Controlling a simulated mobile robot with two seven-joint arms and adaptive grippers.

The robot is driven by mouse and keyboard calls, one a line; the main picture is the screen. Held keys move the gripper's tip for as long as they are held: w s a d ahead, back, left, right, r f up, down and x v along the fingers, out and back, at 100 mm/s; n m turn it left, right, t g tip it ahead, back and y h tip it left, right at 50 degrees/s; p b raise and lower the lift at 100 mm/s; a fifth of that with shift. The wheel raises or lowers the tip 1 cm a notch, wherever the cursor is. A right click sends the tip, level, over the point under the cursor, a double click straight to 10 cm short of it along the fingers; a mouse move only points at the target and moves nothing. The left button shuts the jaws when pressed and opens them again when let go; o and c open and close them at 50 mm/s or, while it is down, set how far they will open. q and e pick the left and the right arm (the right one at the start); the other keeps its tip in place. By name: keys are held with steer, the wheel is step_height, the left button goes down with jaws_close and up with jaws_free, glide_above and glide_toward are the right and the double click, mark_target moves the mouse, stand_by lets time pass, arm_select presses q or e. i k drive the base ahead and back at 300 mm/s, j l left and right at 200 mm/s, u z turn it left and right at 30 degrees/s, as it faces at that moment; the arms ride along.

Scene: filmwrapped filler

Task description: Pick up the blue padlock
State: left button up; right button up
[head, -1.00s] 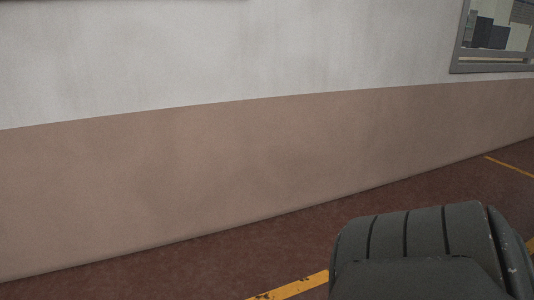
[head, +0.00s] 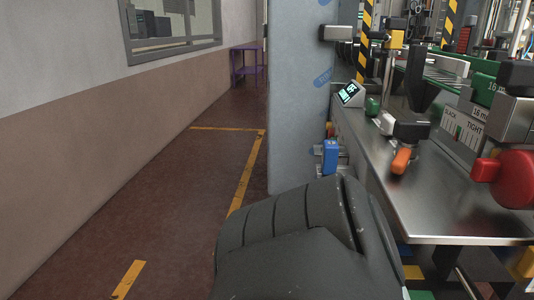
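A small blue object (head: 330,157) with a pale mark shows at the left end of the metal bench. It may be the blue padlock, but it is too small for me to tell. No other blue padlock is plain in view. Neither of my grippers is in view. A dark grey ribbed part, probably a link of my own arm, fills the lower middle of the head view and hides what is behind it.
A steel bench (head: 440,215) with machinery, an orange handle (head: 401,160) and a red knob (head: 515,179) stands at the right. A grey panel (head: 297,100) rises beside it. Clear floor (head: 175,190) with yellow lines runs along the left wall. A purple table (head: 245,62) stands far back.

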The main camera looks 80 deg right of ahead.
mark_target(330, 148)
steer(key=z, duration=2.9)
